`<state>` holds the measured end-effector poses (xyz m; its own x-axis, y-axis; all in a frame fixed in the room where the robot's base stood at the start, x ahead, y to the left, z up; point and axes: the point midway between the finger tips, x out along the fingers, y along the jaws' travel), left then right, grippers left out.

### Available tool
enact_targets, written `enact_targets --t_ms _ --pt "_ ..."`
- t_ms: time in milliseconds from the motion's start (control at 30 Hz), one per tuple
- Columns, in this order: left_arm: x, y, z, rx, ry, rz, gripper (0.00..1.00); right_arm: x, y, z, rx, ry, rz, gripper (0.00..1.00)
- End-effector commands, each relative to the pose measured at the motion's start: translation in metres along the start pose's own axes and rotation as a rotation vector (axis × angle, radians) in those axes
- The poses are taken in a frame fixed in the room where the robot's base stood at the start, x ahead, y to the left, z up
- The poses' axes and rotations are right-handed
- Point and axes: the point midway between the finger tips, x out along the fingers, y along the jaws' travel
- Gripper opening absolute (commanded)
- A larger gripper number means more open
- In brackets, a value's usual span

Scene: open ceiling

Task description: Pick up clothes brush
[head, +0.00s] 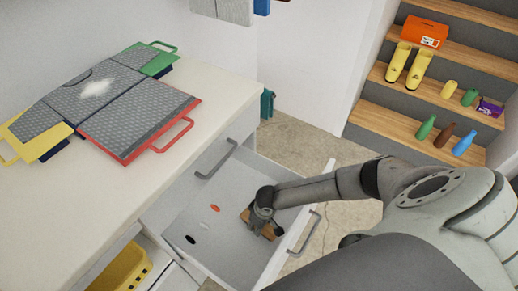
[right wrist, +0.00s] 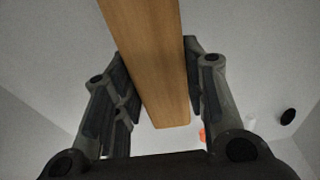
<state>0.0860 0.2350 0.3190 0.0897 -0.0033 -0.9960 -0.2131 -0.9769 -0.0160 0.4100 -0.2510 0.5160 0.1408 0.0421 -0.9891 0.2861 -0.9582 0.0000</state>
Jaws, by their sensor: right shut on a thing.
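The clothes brush (right wrist: 150,60) shows in the right wrist view as a long brown wooden piece between the two fingers of my right gripper (right wrist: 155,95). In the head view, my right gripper (head: 264,222) is down inside the open drawer (head: 200,225). There the brush (head: 247,216) is partly hidden by the gripper, with a brown edge showing on its left. The gripper is shut on the brush. I cannot tell whether the brush touches the drawer floor. My left gripper is not in view.
Small orange, white and black oval items lie in the drawer beside the brush. A folding board with coloured handles (head: 105,100) lies on the white counter (head: 50,195). A yellow basket (head: 122,270) sits below. Steps at the right hold shoes (head: 408,65) and bottles (head: 445,134).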

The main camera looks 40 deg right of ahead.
Motion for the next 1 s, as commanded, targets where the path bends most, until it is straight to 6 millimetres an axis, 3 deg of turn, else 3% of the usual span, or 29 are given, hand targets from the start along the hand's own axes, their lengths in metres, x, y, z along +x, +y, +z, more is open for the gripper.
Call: enact_targets --t_ms 700,1000 --pt "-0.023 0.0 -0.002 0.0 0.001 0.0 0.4 -0.144 0.0 -0.023 0.0 0.004 -0.001 0.13" --pt "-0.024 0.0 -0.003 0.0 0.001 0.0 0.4 -0.169 0.0 -0.026 0.0 0.003 0.0 0.13"
